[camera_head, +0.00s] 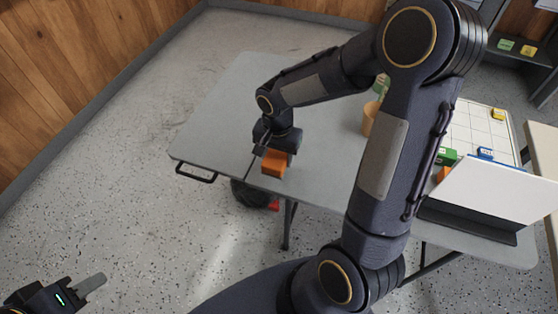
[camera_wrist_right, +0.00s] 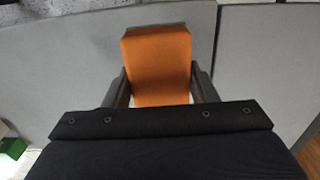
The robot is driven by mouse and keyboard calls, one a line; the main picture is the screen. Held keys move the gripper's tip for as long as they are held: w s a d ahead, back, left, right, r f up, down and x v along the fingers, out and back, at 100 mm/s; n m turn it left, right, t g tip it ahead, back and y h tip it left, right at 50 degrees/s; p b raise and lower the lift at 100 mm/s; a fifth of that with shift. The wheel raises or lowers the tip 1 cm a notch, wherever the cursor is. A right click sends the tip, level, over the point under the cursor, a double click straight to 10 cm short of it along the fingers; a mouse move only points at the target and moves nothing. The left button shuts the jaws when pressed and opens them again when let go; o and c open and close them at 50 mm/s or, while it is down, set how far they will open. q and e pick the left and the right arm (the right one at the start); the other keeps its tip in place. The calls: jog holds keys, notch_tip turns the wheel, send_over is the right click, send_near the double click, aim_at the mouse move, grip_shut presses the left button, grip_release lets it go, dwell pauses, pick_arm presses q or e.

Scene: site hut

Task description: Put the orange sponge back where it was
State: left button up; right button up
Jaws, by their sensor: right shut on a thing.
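The orange sponge (camera_head: 274,163) is a small block at the left part of the grey table (camera_head: 225,110), near its front edge. My right gripper (camera_head: 275,150) comes down on it from above and is shut on it. In the right wrist view the sponge (camera_wrist_right: 158,62) sits between the two fingers of my right gripper (camera_wrist_right: 160,88), with the grey tabletop behind it. I cannot tell whether the sponge touches the table. My left gripper (camera_head: 92,283) is at the lower left over the floor, away from the table; only part of it shows.
A tan cup-like thing (camera_head: 370,118) stands mid-table, partly behind my arm. At the right are a white gridded board (camera_head: 475,130), green (camera_head: 447,156) and blue (camera_head: 485,153) blocks, and a white panel (camera_head: 495,190) on a dark base. The table's left part is clear.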

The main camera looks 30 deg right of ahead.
aim_at(279, 162)
jog(key=shift+w+d+f, duration=0.1)
jog(key=shift+d+f, duration=0.1)
jog(key=shift+f, duration=0.1)
jog(key=shift+w+d+f, duration=0.1)
jog(key=shift+f, duration=0.8)
jog(key=shift+w+d+f, duration=0.1)
jog(key=shift+f, duration=0.8)
jog(key=shift+f+b, duration=0.2)
jog(key=shift+b, duration=0.2)
jog(key=o, duration=0.9)
jog(key=shift+o, duration=0.2)
jog(key=shift+r, duration=0.15)
